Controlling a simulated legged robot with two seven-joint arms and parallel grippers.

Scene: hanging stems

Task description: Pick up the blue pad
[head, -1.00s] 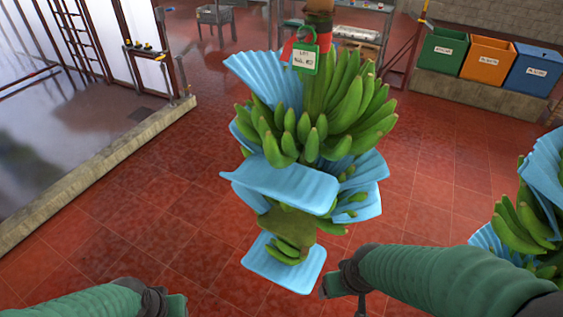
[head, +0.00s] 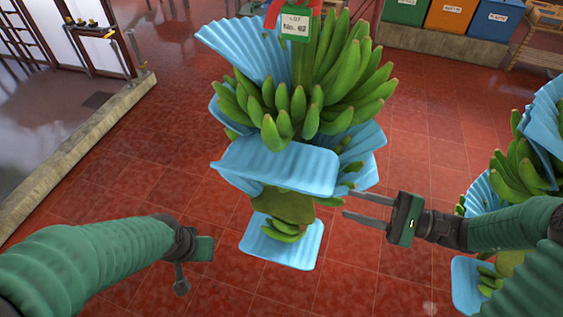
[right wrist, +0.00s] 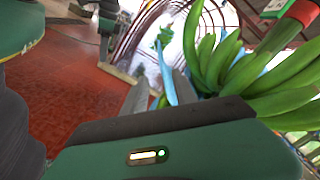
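Several ribbed blue pads sit among the green bananas of a hanging bunch (head: 300,105). An upper pad (head: 248,50) fans out, a middle pad (head: 275,168) juts forward, a right pad (head: 366,160) stands at the side, and a bottom pad (head: 262,243) lies lowest. My right gripper (head: 346,203) is open and empty, its two fingers pointing left close to the lower edge of the right pad. In the right wrist view a blue pad (right wrist: 167,72) shows beyond and between the parted fingers (right wrist: 161,92). My left gripper (head: 203,249) is left of the bottom pad; its fingers are unclear.
A second bunch with blue pads (head: 545,125) hangs at the right, beside my right arm. A green tag (head: 295,25) hangs at the first bunch's top. Colored bins (head: 450,15) stand at the back. The red tiled floor (head: 150,190) is open on the left.

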